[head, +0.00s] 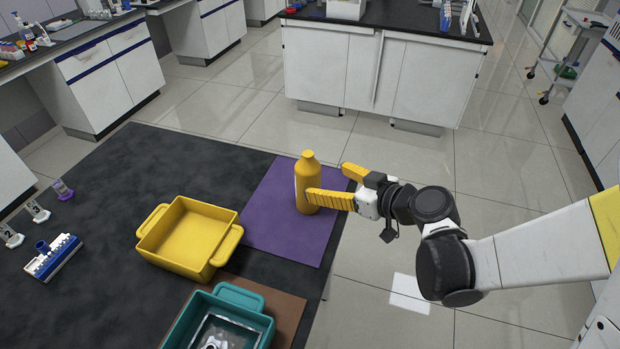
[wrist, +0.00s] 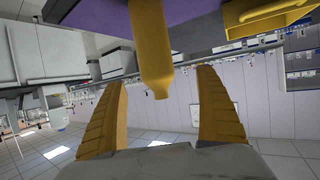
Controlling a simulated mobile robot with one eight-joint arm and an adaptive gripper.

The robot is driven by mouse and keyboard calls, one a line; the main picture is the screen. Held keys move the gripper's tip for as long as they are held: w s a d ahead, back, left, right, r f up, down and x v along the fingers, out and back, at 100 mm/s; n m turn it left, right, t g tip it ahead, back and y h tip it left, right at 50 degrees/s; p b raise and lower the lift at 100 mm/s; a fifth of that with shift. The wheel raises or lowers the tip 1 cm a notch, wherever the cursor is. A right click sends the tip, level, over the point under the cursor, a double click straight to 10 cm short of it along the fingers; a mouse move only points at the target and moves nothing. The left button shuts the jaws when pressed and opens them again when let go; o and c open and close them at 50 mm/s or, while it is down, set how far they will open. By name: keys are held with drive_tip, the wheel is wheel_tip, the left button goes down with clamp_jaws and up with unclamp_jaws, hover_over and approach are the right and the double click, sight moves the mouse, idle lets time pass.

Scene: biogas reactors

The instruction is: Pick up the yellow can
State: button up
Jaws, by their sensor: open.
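The yellow can (head: 306,172), bottle-shaped with a narrow neck, stands upright on a purple mat (head: 285,232) near the right edge of the black table. My gripper (head: 327,183) reaches in from the right with its yellow ridged fingers open. In the head view one finger crosses in front of the can's lower part and the other is to the right of its upper part. In the wrist view the can (wrist: 150,45) appears upside down, its neck end in the gap between the open fingertips (wrist: 162,78). No grip on it shows.
A yellow bin (head: 225,247) stands left of the can, and a teal bin (head: 257,303) on a brown mat is nearer the front. A blue-and-white rack (head: 53,258) and small numbered markers are at the far left. Open floor lies right of the table.

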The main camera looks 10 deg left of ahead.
sight(315, 178)
drive_tip(key=b+x, duration=0.1)
drive_tip(key=x, duration=0.3)
drive_tip(key=shift+d+f, duration=0.1)
drive_tip(key=b+x, duration=0.1)
drive_tip(key=x, duration=0.1)
drive_tip(key=b+x, duration=0.1)
drive_tip(key=x, duration=0.2)
drive_tip(key=shift+w+d+f, duration=0.2)
drive_tip(key=shift+w+f, duration=0.05)
drive_tip(key=shift+r, duration=0.1)
drive_tip(key=c, duration=1.5)
